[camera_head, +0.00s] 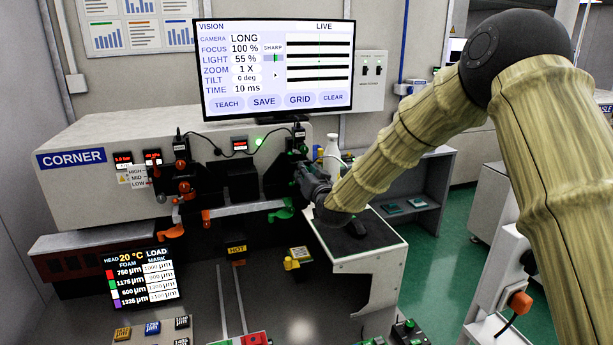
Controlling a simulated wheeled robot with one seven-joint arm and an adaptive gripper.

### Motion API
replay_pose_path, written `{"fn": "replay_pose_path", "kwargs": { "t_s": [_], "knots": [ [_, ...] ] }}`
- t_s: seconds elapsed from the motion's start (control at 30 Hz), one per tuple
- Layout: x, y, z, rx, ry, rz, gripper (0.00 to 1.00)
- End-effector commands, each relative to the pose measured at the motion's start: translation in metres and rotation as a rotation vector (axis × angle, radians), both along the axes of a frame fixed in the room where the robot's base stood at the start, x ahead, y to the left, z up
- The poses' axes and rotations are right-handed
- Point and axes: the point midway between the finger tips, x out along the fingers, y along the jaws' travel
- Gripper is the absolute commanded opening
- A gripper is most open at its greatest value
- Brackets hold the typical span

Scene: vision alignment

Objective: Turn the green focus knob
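My arm reaches in from the right, and my dark gripper (308,182) is at the right end of the machine's dark front assembly. A small green part (303,148) shows just above my gripper; I cannot tell whether it is the focus knob. My gripper and wrist hide what lies directly in front of the fingers, and I cannot tell whether they touch anything. The monitor (277,68) reads FOCUS 100 %, LONG, LIGHT 55 %, ZOOM 1 X.
A green lever (282,210) hangs just below left of my gripper, and an orange lever (172,231) farther left. A grey side stand (370,262) is under my wrist. A white bottle (332,150) stands behind my gripper. Green floor (455,270) is open to the right.

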Motion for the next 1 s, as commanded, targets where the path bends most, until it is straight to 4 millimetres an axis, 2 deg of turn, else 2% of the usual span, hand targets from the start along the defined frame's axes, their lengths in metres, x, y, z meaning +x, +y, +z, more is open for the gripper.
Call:
{"fn": "replay_pose_path", "kwargs": {
  "t_s": [0.07, 0.1, 0.2, 0.63, 0.77, 1.0],
  "knots": [
    [0.000, -0.001, 0.000, 0.000, 0.000, -0.001, 0.01],
    [0.000, 0.000, 0.000, -0.001, 0.000, -0.001, 0.31],
    [0.000, 0.000, 0.000, -0.001, 0.000, 0.000, 0.48],
    [-0.006, -0.002, 0.000, -0.001, 0.000, 0.000, 0.48],
    [-0.021, -0.007, 0.000, -0.001, 0.001, 0.000, 0.48],
    [-0.063, -0.021, 0.000, 0.000, 0.001, 0.000, 0.48]
  ]
}}
